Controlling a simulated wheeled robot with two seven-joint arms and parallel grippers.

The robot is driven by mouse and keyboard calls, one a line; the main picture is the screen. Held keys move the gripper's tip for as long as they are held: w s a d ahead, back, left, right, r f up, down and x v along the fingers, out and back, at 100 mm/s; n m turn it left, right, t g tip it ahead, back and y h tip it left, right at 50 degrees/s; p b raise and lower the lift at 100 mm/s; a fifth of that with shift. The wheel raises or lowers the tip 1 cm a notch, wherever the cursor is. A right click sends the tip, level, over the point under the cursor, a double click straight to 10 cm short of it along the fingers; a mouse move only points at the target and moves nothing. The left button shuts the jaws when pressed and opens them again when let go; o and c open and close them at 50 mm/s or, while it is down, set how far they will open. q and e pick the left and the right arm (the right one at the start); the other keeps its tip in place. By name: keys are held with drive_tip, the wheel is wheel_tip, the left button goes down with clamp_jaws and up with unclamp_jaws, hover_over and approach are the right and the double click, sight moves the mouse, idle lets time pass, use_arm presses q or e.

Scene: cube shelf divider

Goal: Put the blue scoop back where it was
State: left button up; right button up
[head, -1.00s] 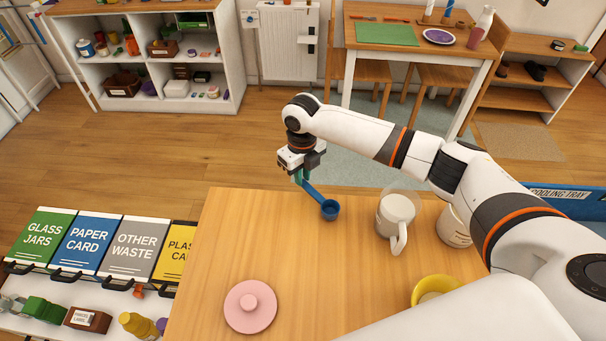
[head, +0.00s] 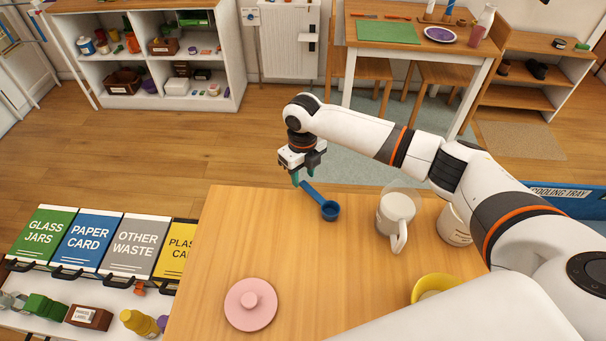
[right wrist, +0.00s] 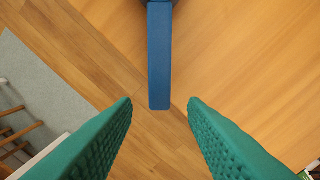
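The blue scoop (head: 328,208) lies near the far edge of the wooden table, its bowl toward me and its handle pointing up-left to the edge. In the right wrist view the scoop's handle (right wrist: 159,60) ends between and just beyond the fingertips, touching neither. My right gripper (head: 303,180) is open and empty by the handle's end; its green fingers also show wide apart in the right wrist view (right wrist: 160,102). My left gripper is not in view.
On the table (head: 230,240) are a white pitcher (head: 396,215), a second pale container (head: 453,227) partly behind my arm, a yellow bowl (head: 425,287) and a pink lid (head: 250,304). Labelled bins (head: 85,240) stand left. The table's middle is clear.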

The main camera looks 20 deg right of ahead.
wheel_tip(320, 180, up, 11)
drive_tip(key=b, duration=0.2)
drive_tip(key=shift+r+b, duration=0.2)
drive_tip(key=shift+b, duration=0.1)
idle(0.4)
